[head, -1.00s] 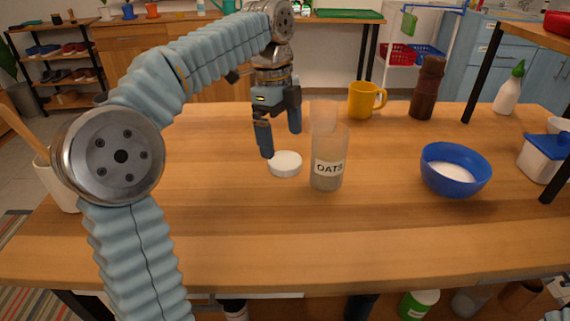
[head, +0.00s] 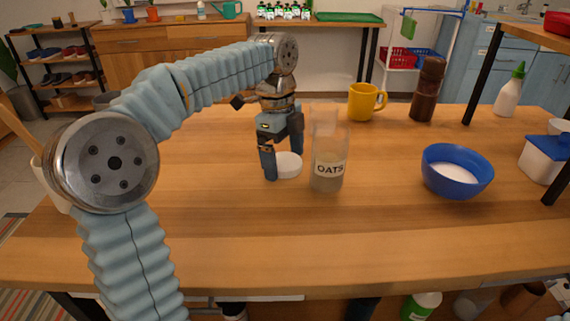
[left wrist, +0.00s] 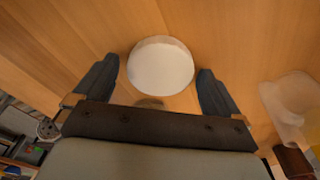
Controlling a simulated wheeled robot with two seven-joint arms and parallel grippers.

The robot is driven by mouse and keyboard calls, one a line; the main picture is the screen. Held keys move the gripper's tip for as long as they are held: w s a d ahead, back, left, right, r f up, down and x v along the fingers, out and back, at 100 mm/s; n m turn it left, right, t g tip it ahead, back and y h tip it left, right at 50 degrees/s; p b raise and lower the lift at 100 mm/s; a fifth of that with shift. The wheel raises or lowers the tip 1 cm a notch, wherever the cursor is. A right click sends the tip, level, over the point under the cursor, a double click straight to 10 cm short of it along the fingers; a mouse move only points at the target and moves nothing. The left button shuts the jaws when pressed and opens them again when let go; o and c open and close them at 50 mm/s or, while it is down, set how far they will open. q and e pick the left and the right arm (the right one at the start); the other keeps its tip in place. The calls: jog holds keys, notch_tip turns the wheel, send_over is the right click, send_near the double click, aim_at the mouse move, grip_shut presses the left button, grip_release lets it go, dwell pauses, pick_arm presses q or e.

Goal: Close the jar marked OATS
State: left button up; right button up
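The clear jar marked OATS (head: 328,170) stands upright on the table, with no lid on its top. Its translucent side shows at the right of the left wrist view (left wrist: 290,100). A round white lid (head: 289,166) lies flat on the table just left of the jar. In the left wrist view the lid (left wrist: 161,66) lies ahead of and between the fingers. My left gripper (head: 281,166) is open and low over the table at the lid, with a finger on either side. Whether the fingers touch the lid cannot be told. My right gripper is not in view.
A blue bowl (head: 457,171) with white contents stands right of the jar. A yellow mug (head: 362,103) and a brown grinder (head: 428,90) stand behind. A white squeeze bottle (head: 509,94) and a blue-lidded container (head: 545,158) are at the right. The front of the table is clear.

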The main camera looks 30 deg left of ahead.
aim_at(284, 160)
pick_arm(q)
jog(key=c, duration=0.9)
notch_tip(284, 160, up, 10)
jog(key=p, duration=0.2)
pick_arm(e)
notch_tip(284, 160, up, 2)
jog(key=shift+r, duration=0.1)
